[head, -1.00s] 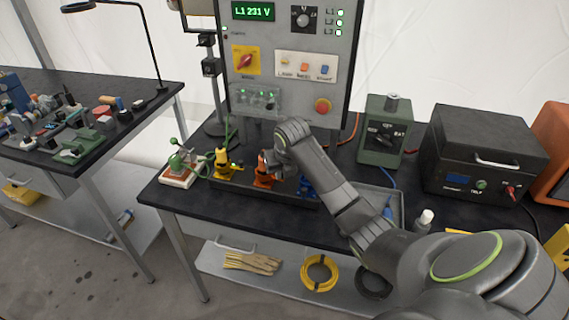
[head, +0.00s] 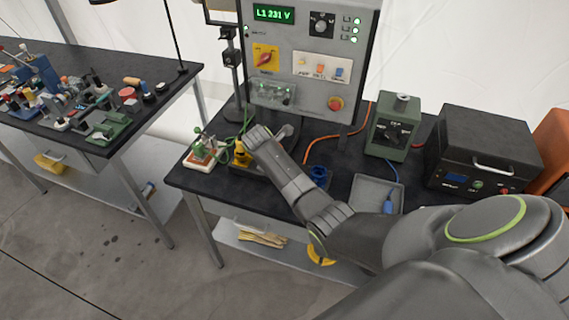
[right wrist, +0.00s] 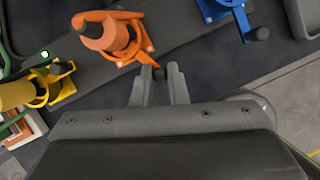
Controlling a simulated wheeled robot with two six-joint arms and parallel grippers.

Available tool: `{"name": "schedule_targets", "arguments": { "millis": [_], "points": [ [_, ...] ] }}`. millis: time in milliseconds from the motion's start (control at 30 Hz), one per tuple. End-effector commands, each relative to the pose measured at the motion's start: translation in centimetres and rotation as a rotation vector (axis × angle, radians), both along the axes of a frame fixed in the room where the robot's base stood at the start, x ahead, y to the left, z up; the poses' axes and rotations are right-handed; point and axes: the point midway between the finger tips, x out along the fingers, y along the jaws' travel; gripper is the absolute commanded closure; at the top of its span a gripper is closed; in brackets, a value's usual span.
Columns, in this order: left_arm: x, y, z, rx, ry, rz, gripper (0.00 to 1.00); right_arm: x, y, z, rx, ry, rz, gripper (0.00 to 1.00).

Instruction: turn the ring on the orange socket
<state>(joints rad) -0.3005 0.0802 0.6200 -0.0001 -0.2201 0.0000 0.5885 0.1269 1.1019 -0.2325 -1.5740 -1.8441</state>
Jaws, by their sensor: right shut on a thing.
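In the right wrist view the orange socket (right wrist: 100,32) has an orange ring (right wrist: 134,50) around it. A short lever on the ring ends in a dark knob (right wrist: 158,73). The two fingers of my right gripper (right wrist: 159,76) stand on either side of this knob, shut on it. In the head view my right gripper (head: 255,138) reaches in over the socket row, and my arm hides the orange socket. My left gripper is not in view.
The yellow socket (head: 242,155) stands to the left and the blue socket (head: 319,174) to the right. The control panel (head: 310,60) rises behind. A grey tray (head: 360,191) and a green box (head: 393,128) lie further right. A side table (head: 130,125) stands left.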

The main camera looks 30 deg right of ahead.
Motion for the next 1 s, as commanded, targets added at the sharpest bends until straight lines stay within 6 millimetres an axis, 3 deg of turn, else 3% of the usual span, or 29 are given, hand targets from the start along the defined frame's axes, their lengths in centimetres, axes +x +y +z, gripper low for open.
{"name": "schedule_targets", "arguments": {
  "millis": [500,1000],
  "points": [
    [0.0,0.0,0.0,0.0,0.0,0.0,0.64,1.7,1.8,0.1,0.0,-0.004,-0.354,1.0],
    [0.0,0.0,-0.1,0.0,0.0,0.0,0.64,2.0,2.1,0.1,0.001,-0.006,-0.432,1.0]
  ]
}}
